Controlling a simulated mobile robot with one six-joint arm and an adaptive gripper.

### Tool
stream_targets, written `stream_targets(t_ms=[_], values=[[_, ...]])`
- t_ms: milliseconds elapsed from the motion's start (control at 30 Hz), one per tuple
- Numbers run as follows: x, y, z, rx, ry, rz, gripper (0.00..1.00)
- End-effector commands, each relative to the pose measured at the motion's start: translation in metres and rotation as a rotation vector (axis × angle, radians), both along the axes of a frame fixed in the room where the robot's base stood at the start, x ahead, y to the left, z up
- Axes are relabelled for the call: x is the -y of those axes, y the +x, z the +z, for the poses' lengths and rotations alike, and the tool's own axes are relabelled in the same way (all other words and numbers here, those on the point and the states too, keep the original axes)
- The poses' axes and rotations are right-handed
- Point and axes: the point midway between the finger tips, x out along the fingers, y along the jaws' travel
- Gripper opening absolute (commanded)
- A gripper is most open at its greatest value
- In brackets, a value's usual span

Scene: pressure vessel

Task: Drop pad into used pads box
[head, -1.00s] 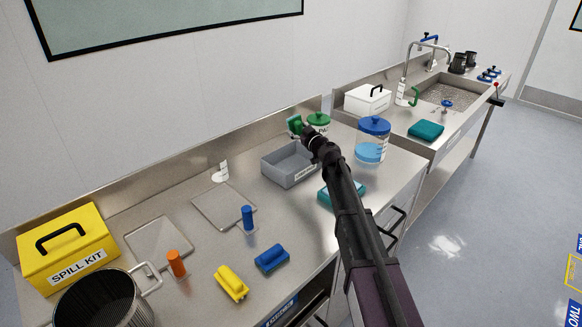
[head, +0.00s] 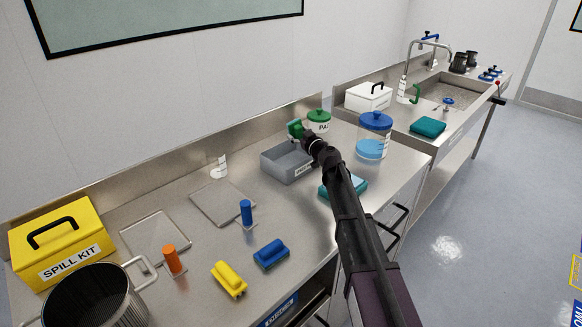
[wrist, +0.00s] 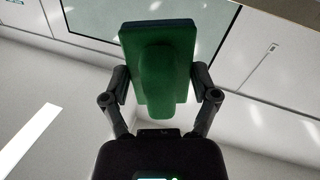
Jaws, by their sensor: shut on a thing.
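My gripper (wrist: 163,85) is shut on a green pad (wrist: 160,75), with one finger on each side of it in the wrist view. In the head view the green pad (head: 295,130) shows small beyond the end of my arm, above the back edge of a grey open box (head: 280,168). The grey box stands on the steel bench and has a white label on its front, partly hidden by my arm. I cannot tell from this angle whether the pad is directly over the box opening. The fingertips are mostly hidden in the head view.
A green-lidded tub (head: 318,118) and a blue-lidded jar (head: 373,138) stand behind and right of the box. A teal cloth stack (head: 350,188) lies beside my arm. Yellow (head: 229,279) and blue (head: 270,253) scrub pads lie nearer, with trays (head: 222,200) at left.

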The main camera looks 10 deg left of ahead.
Motion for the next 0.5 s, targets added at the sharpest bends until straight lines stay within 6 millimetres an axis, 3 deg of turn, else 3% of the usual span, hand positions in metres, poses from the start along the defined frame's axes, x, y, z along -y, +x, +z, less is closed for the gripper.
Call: stream_targets(t_ms=[200,500], values=[[0.000,0.000,-0.017,0.000,0.000,0.000,0.16],[0.000,0.000,-0.021,0.000,0.000,0.000,0.16]])
